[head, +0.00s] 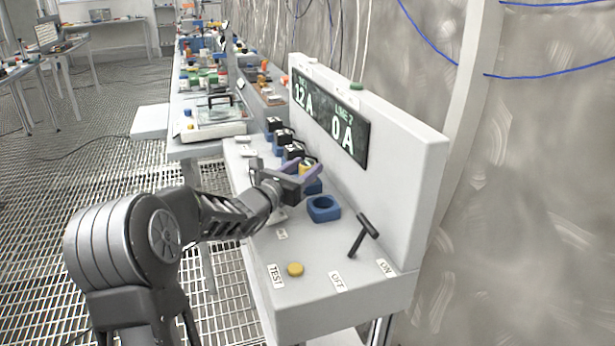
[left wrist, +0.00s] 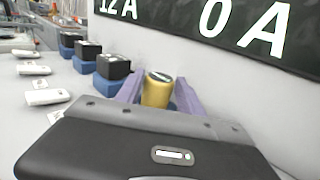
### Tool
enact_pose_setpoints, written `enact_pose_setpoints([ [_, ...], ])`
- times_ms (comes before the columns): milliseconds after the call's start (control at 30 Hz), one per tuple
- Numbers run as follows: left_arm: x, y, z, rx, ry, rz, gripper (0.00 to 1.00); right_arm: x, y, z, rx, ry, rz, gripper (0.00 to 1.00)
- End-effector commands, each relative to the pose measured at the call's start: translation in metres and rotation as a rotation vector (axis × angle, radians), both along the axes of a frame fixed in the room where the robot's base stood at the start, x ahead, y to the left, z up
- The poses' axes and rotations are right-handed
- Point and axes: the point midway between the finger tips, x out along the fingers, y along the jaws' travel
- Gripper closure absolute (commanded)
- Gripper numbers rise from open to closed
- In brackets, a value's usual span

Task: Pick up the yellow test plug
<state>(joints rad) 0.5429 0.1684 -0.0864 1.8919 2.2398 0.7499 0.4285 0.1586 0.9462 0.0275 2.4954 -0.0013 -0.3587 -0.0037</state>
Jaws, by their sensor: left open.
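The yellow test plug (head: 307,169) stands on the grey bench, mostly hidden behind my left gripper in the head view. In the left wrist view the plug (left wrist: 157,90) is a yellow cylinder with a dark, light-marked top. My left gripper (head: 306,166) has purple fingers and is open. In the left wrist view its fingers (left wrist: 159,92) stand on either side of the plug, and I cannot tell whether they touch it. The plug's lower end is hidden by the gripper body. My right gripper is not in view.
Black plugs in blue sockets (head: 284,136) line the bench beyond my gripper. An empty blue socket (head: 323,209) is nearer. A black lever (head: 363,234) and a yellow button (head: 295,269) are at the near end. An upright panel with a display (head: 328,117) borders the right.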

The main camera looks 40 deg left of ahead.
Motion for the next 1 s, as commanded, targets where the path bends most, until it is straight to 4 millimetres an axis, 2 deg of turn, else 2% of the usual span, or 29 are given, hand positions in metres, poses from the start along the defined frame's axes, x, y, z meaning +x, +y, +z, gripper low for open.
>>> enact_pose_setpoints([
  [200, 0.033, 0.002, 0.002, 0.000, -0.001, -0.002, 0.55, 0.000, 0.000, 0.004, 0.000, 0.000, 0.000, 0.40],
  [300, 0.041, 0.003, 0.002, 0.000, -0.001, -0.002, 0.55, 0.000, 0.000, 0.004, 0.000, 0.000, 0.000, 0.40],
  [900, 0.042, 0.003, 0.002, 0.000, -0.001, -0.001, 0.55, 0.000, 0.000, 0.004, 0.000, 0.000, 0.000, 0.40],
  [1000, 0.042, 0.003, 0.002, 0.000, -0.001, -0.001, 0.62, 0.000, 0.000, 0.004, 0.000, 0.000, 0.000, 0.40],
])
